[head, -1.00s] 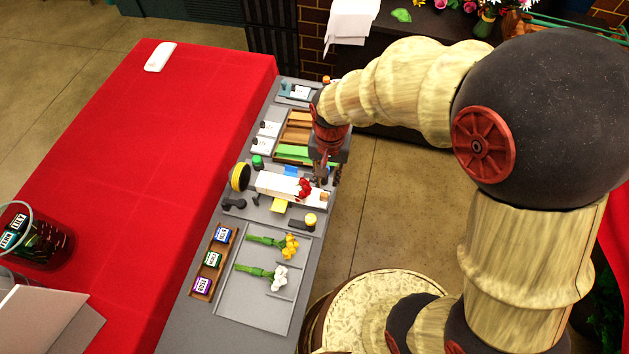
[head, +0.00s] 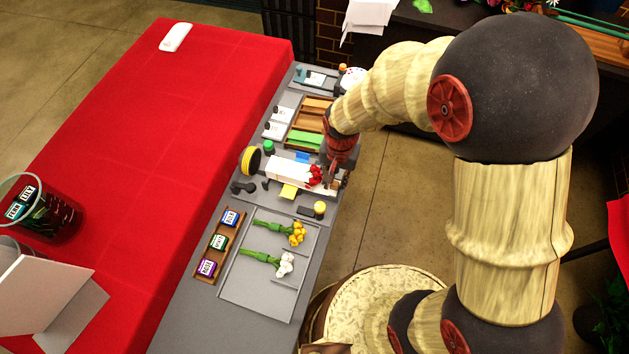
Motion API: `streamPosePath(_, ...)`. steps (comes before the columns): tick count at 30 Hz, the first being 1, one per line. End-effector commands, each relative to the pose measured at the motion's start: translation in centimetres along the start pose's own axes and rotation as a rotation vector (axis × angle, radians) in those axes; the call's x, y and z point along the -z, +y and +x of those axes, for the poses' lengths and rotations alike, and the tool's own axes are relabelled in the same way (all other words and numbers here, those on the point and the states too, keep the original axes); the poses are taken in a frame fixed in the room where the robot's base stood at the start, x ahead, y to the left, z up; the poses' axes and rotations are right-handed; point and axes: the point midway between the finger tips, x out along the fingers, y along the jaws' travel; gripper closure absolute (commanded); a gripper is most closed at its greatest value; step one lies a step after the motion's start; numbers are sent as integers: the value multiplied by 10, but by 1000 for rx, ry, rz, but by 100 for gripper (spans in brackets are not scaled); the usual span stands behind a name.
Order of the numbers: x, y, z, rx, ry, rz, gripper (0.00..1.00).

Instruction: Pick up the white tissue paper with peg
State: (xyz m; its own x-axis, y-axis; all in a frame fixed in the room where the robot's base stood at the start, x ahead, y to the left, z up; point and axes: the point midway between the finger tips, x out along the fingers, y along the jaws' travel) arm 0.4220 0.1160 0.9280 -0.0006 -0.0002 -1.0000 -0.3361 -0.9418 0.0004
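Two small white squares, each with a dark peg-like piece at its left edge, lie on the grey station board: one white square (head: 284,113) and a nearer white square (head: 275,130). They look like folded tissue paper, but are too small to be sure. A larger white sheet (head: 288,172) lies further forward with red flowers (head: 315,175) at its right end. My gripper (head: 334,186) points down just right of the red flowers, apart from the two white squares. Its fingers are small and dark, so their opening and any contact with the flowers cannot be made out.
Wooden trays with green strips (head: 304,139) stand right of the white squares. A yellow-black roll (head: 250,160), a green-capped jar (head: 268,147) and a yellow-topped item (head: 319,208) stand nearby. Yellow flowers (head: 297,233) and white flowers (head: 286,264) lie in front.

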Motion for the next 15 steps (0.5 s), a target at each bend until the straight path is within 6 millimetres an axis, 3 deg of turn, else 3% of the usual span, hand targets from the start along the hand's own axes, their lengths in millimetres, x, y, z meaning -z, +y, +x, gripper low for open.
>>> streamPosePath(3,0,0,-1,0,0,0,78)
streamPosePath(15,0,0,-1,0,0,0,100)
